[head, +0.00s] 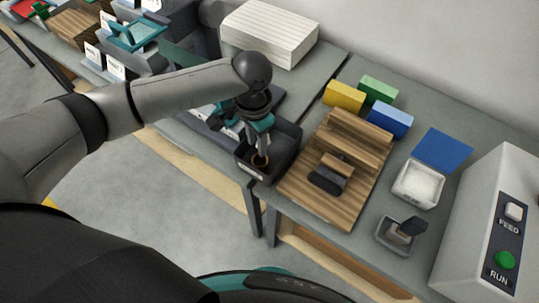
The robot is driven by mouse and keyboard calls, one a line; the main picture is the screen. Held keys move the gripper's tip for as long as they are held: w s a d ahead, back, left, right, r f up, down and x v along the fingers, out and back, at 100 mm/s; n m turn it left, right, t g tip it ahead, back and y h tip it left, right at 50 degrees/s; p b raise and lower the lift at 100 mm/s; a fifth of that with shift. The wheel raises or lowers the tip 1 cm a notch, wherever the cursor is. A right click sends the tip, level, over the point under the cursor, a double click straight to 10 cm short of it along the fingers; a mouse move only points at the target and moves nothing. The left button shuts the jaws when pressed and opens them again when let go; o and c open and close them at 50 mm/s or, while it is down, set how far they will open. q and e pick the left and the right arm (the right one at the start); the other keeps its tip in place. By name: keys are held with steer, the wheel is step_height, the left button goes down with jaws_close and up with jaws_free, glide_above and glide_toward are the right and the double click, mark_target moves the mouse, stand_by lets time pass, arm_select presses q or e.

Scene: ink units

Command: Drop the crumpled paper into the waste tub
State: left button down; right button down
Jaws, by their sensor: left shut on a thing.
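A dark open tub (285,146), which looks like the waste tub, stands at the table edge left of a wooden stand. My left gripper (260,152) points down into its opening. It is shut on a small brownish thing (260,161) low between its fingers. The fingers and the shade hide most of that thing, so I cannot tell whether it is the crumpled paper. I see no other crumpled paper clearly. My right gripper is not in view.
The wooden stand (318,191) holds a dark-based stamp-like tool. Yellow (344,96), green (379,89) and blue (390,120) blocks stand behind it. A white-filled tray (418,185), a small grey tray (394,238) and a machine with buttons (490,225) are at right. A ribbed white box (270,33) stands behind.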

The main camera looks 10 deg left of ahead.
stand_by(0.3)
arm_select(q)
steer(key=shift+c, duration=2.2)
jaws_free()
step_height(320, 180, up, 15)
steer(key=p, duration=0.2)
